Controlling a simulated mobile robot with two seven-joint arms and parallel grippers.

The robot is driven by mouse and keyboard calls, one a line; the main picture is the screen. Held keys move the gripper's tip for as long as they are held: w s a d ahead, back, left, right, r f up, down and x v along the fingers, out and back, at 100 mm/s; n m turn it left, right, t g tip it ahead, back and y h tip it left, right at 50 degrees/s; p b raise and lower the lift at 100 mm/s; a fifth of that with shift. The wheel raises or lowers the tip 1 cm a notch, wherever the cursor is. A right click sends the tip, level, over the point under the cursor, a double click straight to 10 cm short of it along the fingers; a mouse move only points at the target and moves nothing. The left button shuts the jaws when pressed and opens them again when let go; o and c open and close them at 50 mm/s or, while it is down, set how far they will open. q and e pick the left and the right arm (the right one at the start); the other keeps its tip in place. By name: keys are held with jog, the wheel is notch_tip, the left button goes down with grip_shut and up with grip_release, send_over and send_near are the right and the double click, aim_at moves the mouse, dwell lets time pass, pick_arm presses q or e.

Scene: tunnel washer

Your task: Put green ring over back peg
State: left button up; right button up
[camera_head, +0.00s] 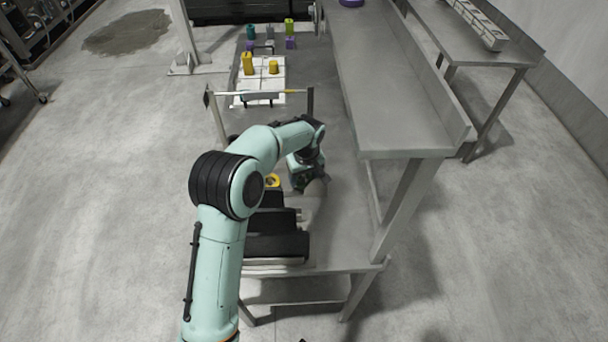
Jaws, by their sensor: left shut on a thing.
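My left arm reaches in from the lower left and bends over to the right. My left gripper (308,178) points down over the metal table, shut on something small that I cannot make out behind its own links. No green ring can be clearly told in this view. A yellow ring-like piece (272,180) sits just left of the gripper, partly hidden by my arm. I cannot tell which part is the back peg. My right gripper is not in view.
Dark rollers (277,246) lie on the near table. Beyond the gripper are a bar frame (310,103) and a white board (266,83) with yellow pieces (247,63). A lime-green block (289,25) stands farther back. A raised metal shelf (385,95) borders the right side.

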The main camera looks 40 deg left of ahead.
pick_arm(q)
jog(key=shift+f, duration=0.35)
dwell(0.5)
jog(key=o, duration=1.1)
jog(key=shift+r, duration=0.1)
jog(key=r, duration=0.4)
jog(key=d+r, duration=0.1)
jog(key=r, duration=0.3)
jog(key=r+p, duration=0.1)
jog(key=r, duration=0.4)
jog(key=shift+s+d+r, duration=0.1)
jog(key=shift+s+d, duration=0.1)
jog(key=shift+s, duration=0.2)
